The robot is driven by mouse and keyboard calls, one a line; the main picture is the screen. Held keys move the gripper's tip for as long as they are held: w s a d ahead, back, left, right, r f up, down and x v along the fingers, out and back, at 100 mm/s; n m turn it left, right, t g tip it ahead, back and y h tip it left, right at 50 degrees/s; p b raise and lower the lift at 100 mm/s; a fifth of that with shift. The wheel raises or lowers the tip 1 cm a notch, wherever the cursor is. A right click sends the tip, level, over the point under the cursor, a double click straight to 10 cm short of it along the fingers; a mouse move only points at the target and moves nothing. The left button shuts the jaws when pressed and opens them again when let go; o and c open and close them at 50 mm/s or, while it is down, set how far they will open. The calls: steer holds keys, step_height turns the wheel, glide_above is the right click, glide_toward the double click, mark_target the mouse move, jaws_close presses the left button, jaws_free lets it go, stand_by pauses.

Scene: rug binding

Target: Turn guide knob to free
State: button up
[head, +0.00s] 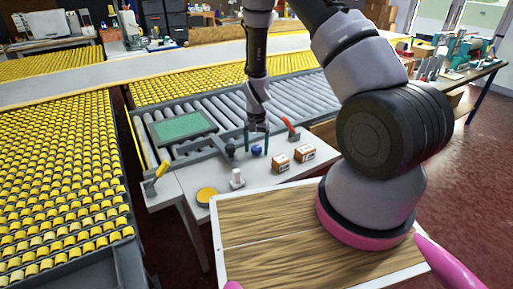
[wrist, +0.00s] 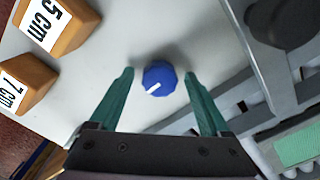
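The blue guide knob (wrist: 159,78) has a white pointer line and sits on the pale table top. In the wrist view it lies between and just beyond the tips of my open gripper (wrist: 158,76), with a gap on both sides. Its pointer line aims toward the lower left in that view. In the head view the knob (head: 257,150) shows small, just below my gripper (head: 256,140), whose teal fingers point down. No label for the free position can be read in either view.
Two orange-brown blocks stand close by, marked 5 cm (wrist: 58,22) and 7 cm (wrist: 22,85). A red-handled lever (head: 291,129), a white peg (head: 237,179), a yellow disc (head: 207,196) and a yellow-handled tool (head: 155,178) are around the table. The roller conveyor (head: 215,112) lies behind.

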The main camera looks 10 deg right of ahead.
step_height(320, 180, up, 11)
stand_by(0.6)
step_height(320, 180, up, 12)
steer(key=t+y, duration=0.1)
glide_above(257, 147)
steer(key=s+d+r+t+y, duration=0.15)
steer(key=s+r, duration=0.35)
steer(key=r, duration=0.6)
steer(key=s+d+r+t, duration=0.2)
steer(key=s+r, duration=0.5)
steer(key=s, duration=0.1)
steer(key=s+d+r+n+t, duration=0.1)
steer(key=s+d+r+t, duration=0.1)
steer(key=s+r, duration=0.6)
steer(key=shift+s+t, duration=0.35)
steer(key=shift+s, duration=0.45)
